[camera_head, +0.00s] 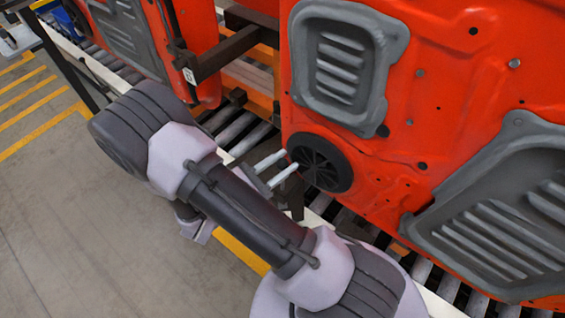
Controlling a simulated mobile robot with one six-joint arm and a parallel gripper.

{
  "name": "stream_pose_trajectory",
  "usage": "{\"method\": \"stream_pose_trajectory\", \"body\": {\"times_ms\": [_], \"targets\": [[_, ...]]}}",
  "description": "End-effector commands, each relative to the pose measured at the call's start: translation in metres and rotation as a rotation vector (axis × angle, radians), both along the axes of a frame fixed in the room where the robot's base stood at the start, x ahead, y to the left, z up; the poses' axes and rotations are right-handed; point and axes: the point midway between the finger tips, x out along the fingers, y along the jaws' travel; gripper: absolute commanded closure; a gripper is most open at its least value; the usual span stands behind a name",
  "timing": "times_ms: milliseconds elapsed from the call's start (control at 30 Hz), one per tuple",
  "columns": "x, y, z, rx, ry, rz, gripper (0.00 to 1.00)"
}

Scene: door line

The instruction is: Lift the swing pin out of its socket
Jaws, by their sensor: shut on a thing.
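My gripper (291,160) is at the middle of the view, with two pale fingers pointing right in front of a black round speaker (320,163) on an orange-red door panel. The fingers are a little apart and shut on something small. It appears to be the swing pin, but I cannot make out its shape or edges. A dark bracket (290,195) stands just below the fingers. The socket cannot be told apart from the dark parts there. Whether the pin is in or out of the socket cannot be seen.
The orange-red door panel (440,100) fills the right side, close to my gripper. Another door panel (195,25) hangs at the upper left, by a dark frame (225,55). Conveyor rollers (235,130) run below. Grey floor with yellow stripes is clear at left.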

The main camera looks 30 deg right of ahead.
Motion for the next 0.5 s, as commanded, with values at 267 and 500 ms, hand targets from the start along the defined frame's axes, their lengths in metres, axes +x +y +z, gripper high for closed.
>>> {"method": "stream_pose_trajectory", "body": {"times_ms": [267,500], "targets": [[0.0006,0.0003,0.002,-0.004,-0.009,-0.001,0.62],[0.0004,0.0003,0.0013,-0.003,-0.007,-0.001,0.47]]}}
